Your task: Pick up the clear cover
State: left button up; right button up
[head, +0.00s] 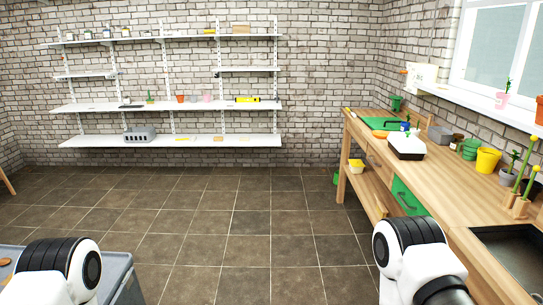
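I cannot pick out a clear cover with certainty. Links of my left arm show at the bottom left and links of my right arm at the bottom right, in front of the workbench. Neither gripper's fingers are in view.
Yellow bucket (487,161), grey pot (510,177) and bamboo stems stand along the workbench's wall side. A dark sink (515,262) lies near right. White shelves (170,142) line the back wall. A grey box (120,270) is at lower left. The tiled floor between is clear.

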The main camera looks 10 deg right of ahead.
aim_at(406, 141)
jog(key=i, duration=0.75)
jog(key=i+z, duration=0.1)
jog(key=i, duration=0.6)
jog(key=i+j, duration=0.15)
jog(key=i, duration=0.6)
jog(key=i+z, duration=0.1)
jog(key=i, duration=0.6)
jog(key=i+j+z, duration=0.1)
jog(key=i+z, duration=0.3)
jog(key=i+j+z, duration=0.2)
jog(key=z, duration=0.25)
jog(key=i+j+z, duration=0.6)
jog(key=j+z, duration=0.25)
jog(key=i+j+z, duration=0.15)
jog(key=j+z, duration=0.25)
jog(key=i+j+z, duration=0.1)
jog(key=j+z, duration=0.8)
jog(key=j, duration=0.6)
jog(key=k, duration=0.05)
